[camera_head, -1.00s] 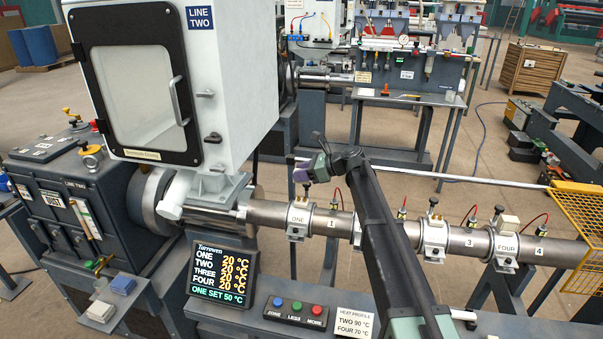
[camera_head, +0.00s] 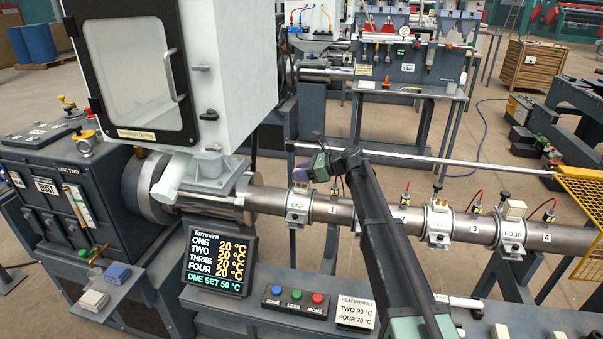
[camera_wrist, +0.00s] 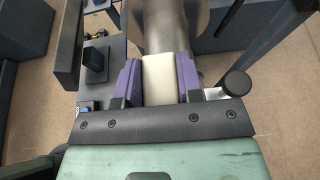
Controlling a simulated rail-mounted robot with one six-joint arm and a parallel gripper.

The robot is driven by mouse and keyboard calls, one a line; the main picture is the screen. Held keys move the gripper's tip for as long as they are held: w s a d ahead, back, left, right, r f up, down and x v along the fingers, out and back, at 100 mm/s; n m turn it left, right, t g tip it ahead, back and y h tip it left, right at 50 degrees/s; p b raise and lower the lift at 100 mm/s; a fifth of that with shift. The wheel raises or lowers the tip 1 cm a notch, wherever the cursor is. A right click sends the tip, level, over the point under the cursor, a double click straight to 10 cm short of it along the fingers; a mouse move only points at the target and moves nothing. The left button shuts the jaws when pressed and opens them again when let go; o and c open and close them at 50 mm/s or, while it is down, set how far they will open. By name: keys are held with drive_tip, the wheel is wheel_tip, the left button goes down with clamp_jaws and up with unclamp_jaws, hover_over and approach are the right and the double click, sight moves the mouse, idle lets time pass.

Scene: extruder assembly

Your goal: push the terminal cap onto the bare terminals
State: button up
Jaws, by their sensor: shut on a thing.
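My gripper (camera_head: 304,174) is low over heater band ONE (camera_head: 298,206) on the steel barrel. In the wrist view its two purple pads are shut on the cream terminal cap (camera_wrist: 158,80). Band FOUR (camera_head: 512,235) carries a similar cream cap (camera_head: 514,209). The band between probes 2 and 3 (camera_head: 438,225) shows bare brass terminals on top.
Temperature probe 1 (camera_head: 335,187) with a red lead stands just right of band ONE. A black knob (camera_wrist: 237,83) is close to the right pad. A display (camera_head: 217,261) and button box (camera_head: 296,300) stand in front.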

drive_tip(key=shift+f+b, duration=1.05)
drive_tip(key=shift+b, duration=0.05)
drive_tip(key=o, duration=1)
wheel_tip(320, 180, up, 20)
drive_tip(key=p, duration=2)
drive_tip(key=shift+r, duration=0.1)
